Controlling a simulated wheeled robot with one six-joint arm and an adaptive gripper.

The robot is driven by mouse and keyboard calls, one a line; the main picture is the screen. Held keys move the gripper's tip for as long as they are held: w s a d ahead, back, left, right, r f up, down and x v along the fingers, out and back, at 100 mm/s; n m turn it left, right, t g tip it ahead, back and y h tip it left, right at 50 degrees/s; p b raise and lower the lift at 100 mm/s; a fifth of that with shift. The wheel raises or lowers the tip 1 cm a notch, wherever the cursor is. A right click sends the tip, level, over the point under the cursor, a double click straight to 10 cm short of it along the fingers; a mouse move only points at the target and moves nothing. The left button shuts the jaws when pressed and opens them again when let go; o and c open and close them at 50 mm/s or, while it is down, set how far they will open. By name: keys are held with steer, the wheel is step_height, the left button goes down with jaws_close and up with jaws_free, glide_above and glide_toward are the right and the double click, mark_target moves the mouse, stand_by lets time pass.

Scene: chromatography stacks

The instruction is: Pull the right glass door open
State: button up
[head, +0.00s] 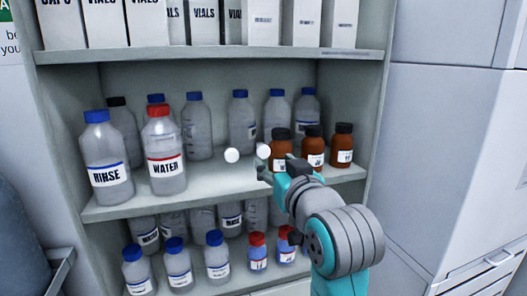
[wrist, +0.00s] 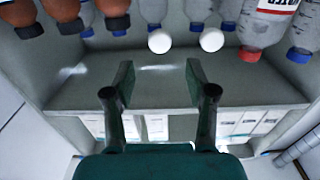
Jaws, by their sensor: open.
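Two round white knobs stand close together in front of the shelves, the left knob (head: 231,155) and the right knob (head: 264,151). The glass itself is so clear that I cannot make out the door panes; the closely paired knobs suggest both doors are closed. My gripper (head: 272,169) is just below and right of the right knob, open and empty. The wrist view is turned over: there the right door's knob (wrist: 160,41) lies ahead of the gap between my open fingers (wrist: 158,78), and the left door's knob (wrist: 211,39) is beyond the right-hand finger. Neither finger visibly touches a knob.
Behind the knobs, the shelf (head: 225,198) holds a RINSE bottle (head: 106,160), a WATER bottle (head: 163,152) and brown bottles (head: 313,148). Boxes (head: 202,22) stand above, more bottles below. A pale cabinet (head: 440,150) stands close on the right.

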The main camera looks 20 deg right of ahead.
mark_target(265, 152)
steer(key=w, duration=0.8)
steer(key=shift+w, duration=0.35)
jaws_close()
